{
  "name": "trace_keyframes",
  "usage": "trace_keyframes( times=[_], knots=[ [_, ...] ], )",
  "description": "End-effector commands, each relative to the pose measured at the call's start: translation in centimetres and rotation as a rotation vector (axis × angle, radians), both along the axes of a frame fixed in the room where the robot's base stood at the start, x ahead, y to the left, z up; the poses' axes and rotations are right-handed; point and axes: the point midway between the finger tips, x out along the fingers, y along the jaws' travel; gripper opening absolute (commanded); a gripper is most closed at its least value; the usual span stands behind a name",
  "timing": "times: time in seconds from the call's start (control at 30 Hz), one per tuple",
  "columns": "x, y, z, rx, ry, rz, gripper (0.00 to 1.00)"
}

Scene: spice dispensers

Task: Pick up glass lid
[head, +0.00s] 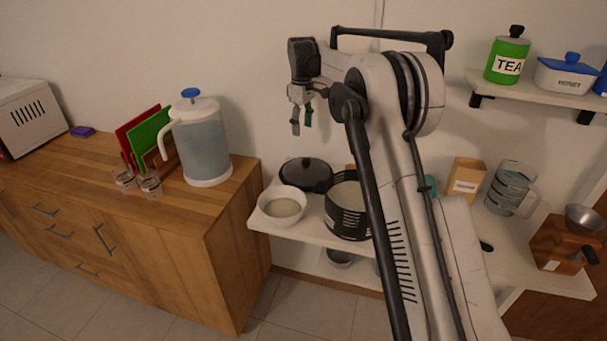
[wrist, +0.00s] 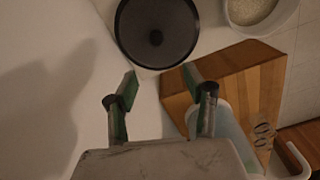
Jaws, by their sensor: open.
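The glass lid (head: 303,178) is round and dark with a small knob on top. It lies on the low white shelf against the wall, behind the white bowl. In the wrist view the lid (wrist: 150,18) is at the top centre, beyond my fingertips. My gripper (head: 302,127) is open and empty, well above the shelf and the lid, pointing down. Its two green-edged fingers (wrist: 160,78) stand apart in the wrist view, with nothing between them.
A white bowl (head: 284,206) with pale contents and a black pot (head: 345,222) stand close to the lid. The wooden counter (head: 225,222) with the water pitcher (head: 205,145) is to the left. A wall shelf (head: 545,93) with canisters is at upper right.

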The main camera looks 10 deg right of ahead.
Motion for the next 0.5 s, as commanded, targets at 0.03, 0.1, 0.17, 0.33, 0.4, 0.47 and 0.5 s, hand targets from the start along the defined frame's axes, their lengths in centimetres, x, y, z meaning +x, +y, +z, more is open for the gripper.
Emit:
trace_keyframes(
  times=[0.03, 0.1, 0.17, 0.33, 0.4, 0.47, 0.5],
  knots=[
    [0.2, 0.0, -0.3, 0.000, 0.003, 0.005, 0.47],
    [0.3, 0.0, -0.7, 0.000, 0.007, 0.009, 0.47],
    [0.3, 0.0, -1.3, 0.000, 0.007, 0.010, 0.47],
    [0.3, 0.0, -4.1, 0.000, 0.007, 0.009, 0.47],
    [0.3, -0.1, -5.4, 0.000, 0.007, 0.009, 0.47],
    [0.3, -0.1, -6.4, 0.000, 0.007, 0.009, 0.47],
    [0.3, -0.1, -7.0, 0.000, 0.007, 0.009, 0.47]
  ],
)
